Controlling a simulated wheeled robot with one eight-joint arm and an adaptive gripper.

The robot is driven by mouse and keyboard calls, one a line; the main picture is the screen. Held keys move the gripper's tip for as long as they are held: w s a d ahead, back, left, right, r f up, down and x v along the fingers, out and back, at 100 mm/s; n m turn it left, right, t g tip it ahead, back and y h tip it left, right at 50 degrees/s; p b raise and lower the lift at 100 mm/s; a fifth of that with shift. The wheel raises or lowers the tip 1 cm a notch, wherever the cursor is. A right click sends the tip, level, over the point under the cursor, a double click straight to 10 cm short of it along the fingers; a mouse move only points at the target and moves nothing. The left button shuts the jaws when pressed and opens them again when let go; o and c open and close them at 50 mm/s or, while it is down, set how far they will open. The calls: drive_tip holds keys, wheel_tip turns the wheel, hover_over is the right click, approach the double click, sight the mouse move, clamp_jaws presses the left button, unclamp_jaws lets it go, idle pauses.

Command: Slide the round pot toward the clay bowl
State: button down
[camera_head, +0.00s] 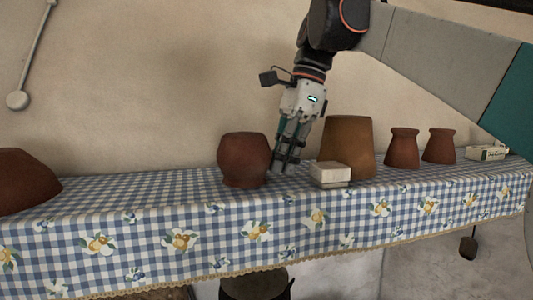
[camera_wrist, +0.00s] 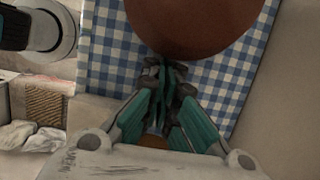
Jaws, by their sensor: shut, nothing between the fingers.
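The round pot (camera_head: 244,160) is a reddish-brown clay pot standing upright on the checked cloth, left of the middle. The clay bowl appears to be the wide brown vessel (camera_head: 22,181) at the far left, cut off by the picture edge. My gripper (camera_head: 286,166) points down with its fingers shut and empty, low over the cloth just right of the round pot. In the wrist view the pot (camera_wrist: 190,25) fills the top, just beyond the shut fingertips (camera_wrist: 165,72). I cannot tell whether the fingers touch it.
The cloth-covered shelf (camera_head: 130,190) is clear between pot and bowl. Right of my gripper stand a small pale box (camera_head: 331,174), a tall brown pot (camera_head: 347,145), two smaller pots (camera_head: 403,149) (camera_head: 438,147) and another box (camera_head: 486,153). A wall rises behind; the shelf's front edge drops off.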

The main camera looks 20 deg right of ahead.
sight(205, 185)
drive_tip(key=shift+a, duration=0.15)
drive_tip(key=a+p, duration=0.2)
drive_tip(key=a, duration=1.1)
drive_tip(key=shift+s+a, duration=0.1)
drive_tip(key=shift+a, duration=0.3)
drive_tip(key=shift+d+r+p, duration=0.1)
drive_tip(key=shift+r+p, duration=0.05)
drive_tip(key=shift+p, duration=0.15)
